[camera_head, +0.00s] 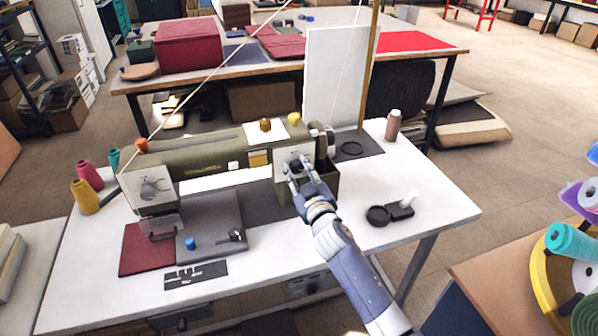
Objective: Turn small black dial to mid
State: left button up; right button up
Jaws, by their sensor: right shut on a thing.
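An olive-green sewing machine (205,158) stands on the white table. The right end of its body carries a white plate (283,153) with a small black dial (296,165). My right gripper (294,170) reaches up from the lower right to this plate. Its fingers are shut on the small black dial and cover much of it. The dial's exact angle and any marks around it are too small and too hidden to tell. My left gripper is not in view.
The white table (440,208) holds thread cones (86,196) at left, a brown spool (393,125) at right and a black round item (378,215) right of my arm. A white board (335,75) stands behind. The table's right end is mostly clear.

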jog(key=n, duration=0.4)
jog(key=shift+n, duration=2.6)
jog(key=o, duration=1.1)
jog(key=shift+s, duration=0.15)
jog(key=v, duration=1.1)
jog(key=shift+s+d, duration=0.15)
jog(key=shift+s, duration=0.2)
